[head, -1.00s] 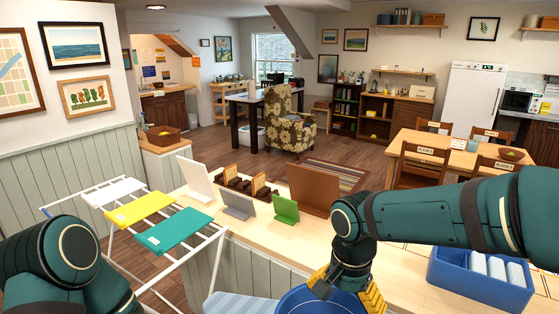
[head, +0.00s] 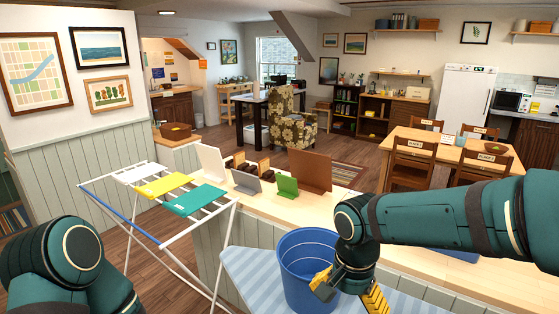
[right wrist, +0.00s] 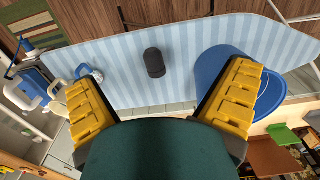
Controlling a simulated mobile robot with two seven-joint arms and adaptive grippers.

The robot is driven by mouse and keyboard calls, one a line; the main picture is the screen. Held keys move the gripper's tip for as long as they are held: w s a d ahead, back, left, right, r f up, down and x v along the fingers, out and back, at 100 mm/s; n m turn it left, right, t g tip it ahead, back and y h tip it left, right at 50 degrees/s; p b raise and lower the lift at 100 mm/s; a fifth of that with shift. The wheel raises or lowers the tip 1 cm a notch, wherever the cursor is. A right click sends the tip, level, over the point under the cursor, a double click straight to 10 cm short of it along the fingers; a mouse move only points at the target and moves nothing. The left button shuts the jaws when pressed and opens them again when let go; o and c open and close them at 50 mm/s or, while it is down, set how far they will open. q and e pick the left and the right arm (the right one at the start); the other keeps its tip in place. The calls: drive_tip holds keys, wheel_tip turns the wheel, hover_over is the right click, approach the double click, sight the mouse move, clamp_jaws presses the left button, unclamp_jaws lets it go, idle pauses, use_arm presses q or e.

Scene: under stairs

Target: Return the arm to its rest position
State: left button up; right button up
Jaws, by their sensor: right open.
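My right gripper (head: 348,290) is at the lower middle of the head view, just right of a blue bucket (head: 307,268). In the right wrist view its yellow fingers (right wrist: 160,100) are spread wide with nothing between them. The bucket (right wrist: 238,80) shows behind the right-hand finger there. It stands on a blue-striped board (head: 250,280), which also fills much of the wrist view (right wrist: 115,75). A dark rounded object (right wrist: 154,62) lies on the board, seen between the fingers. My left arm shows at the lower left of the head view, but its gripper is out of the frame.
A drying rack (head: 150,232) with white, yellow and teal cloths stands at left. A wooden counter (head: 400,235) with small upright boards, including a green one (head: 287,188), runs behind the bucket. A dining table (head: 440,150) with chairs stands at the back right.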

wheel_tip(320, 180, down, 22)
drive_tip(key=a+n+y+b, duration=0.3)
drive_tip(key=b, duration=0.2)
use_arm(q)
wheel_tip(320, 180, down, 10)
drive_tip(key=b, duration=0.4)
drive_tip(key=shift+s+d, duration=0.25)
drive_tip(key=shift+s, duration=0.2)
use_arm(e)
drive_tip(key=s+f+n+t, duration=0.1)
drive_tip(key=s+f, duration=0.3)
drive_tip(key=f, duration=0.5)
drive_tip(key=s+f+n+t+y, duration=0.1)
drive_tip(key=s+f, duration=0.4)
drive_tip(key=f, duration=0.4)
drive_tip(key=shift+d+f, duration=0.25)
use_arm(q)
drive_tip(key=shift+f, duration=0.1)
use_arm(e)
drive_tip(key=shift+w, duration=0.1)
